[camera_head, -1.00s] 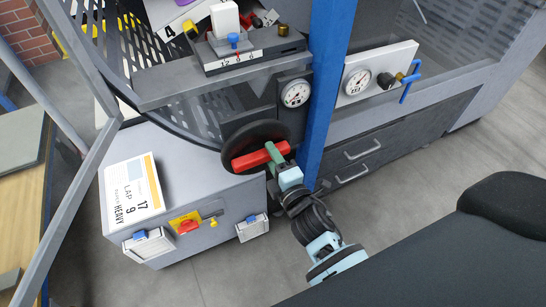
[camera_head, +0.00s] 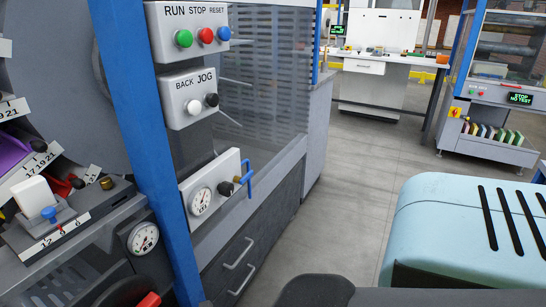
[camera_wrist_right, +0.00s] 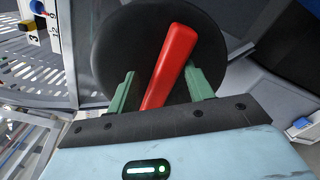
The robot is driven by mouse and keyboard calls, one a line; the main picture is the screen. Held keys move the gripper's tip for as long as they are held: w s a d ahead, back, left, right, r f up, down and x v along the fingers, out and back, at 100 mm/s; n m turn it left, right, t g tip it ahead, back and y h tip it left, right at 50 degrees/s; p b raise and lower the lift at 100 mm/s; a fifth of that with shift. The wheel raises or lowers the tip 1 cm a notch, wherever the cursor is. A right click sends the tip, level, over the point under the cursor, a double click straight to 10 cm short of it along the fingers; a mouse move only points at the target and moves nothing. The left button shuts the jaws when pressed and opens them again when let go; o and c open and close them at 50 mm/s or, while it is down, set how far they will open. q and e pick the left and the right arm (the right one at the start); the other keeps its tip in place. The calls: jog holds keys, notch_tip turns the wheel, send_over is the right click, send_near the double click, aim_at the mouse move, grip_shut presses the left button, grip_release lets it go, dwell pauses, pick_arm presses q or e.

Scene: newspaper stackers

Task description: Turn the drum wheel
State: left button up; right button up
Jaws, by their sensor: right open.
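The drum wheel is a black disc (camera_wrist_right: 129,43) with a red bar handle (camera_wrist_right: 170,62) across its face, filling the upper middle of the right wrist view. My right gripper (camera_wrist_right: 160,88) is open, with one green finger on each side of the red handle. The fingers look apart from the bar, with the wheel face just beyond them. In the head view only part of the wheel (camera_head: 118,292) and the end of its red handle show at the bottom left edge. My right gripper is out of the head view. My left gripper is not in view.
A blue post (camera_head: 150,140) stands beside the wheel. A round gauge (camera_head: 143,238) sits just above it. Right of the post are a button panel (camera_head: 187,35), a jog box (camera_head: 190,96) and a gauge panel with a blue valve (camera_head: 248,178). Open floor (camera_head: 345,165) lies beyond.

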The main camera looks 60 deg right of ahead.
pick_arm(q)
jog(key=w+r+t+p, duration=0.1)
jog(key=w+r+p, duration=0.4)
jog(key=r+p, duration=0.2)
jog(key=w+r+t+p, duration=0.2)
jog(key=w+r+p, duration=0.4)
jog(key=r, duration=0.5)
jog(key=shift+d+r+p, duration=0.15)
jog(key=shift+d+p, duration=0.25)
pick_arm(e)
jog(key=s+d+f+m+g, duration=0.1)
jog(key=s+m+g, duration=0.3)
jog(key=s+m, duration=0.5)
jog(key=s+d+f+m+g, duration=0.1)
jog(key=s+m, duration=0.8)
jog(key=s, duration=1.3)
jog(key=d+g, duration=0.1)
jog(key=g, duration=0.1)
jog(key=shift+d+f+g, duration=0.35)
jog(key=shift+d+g, duration=0.05)
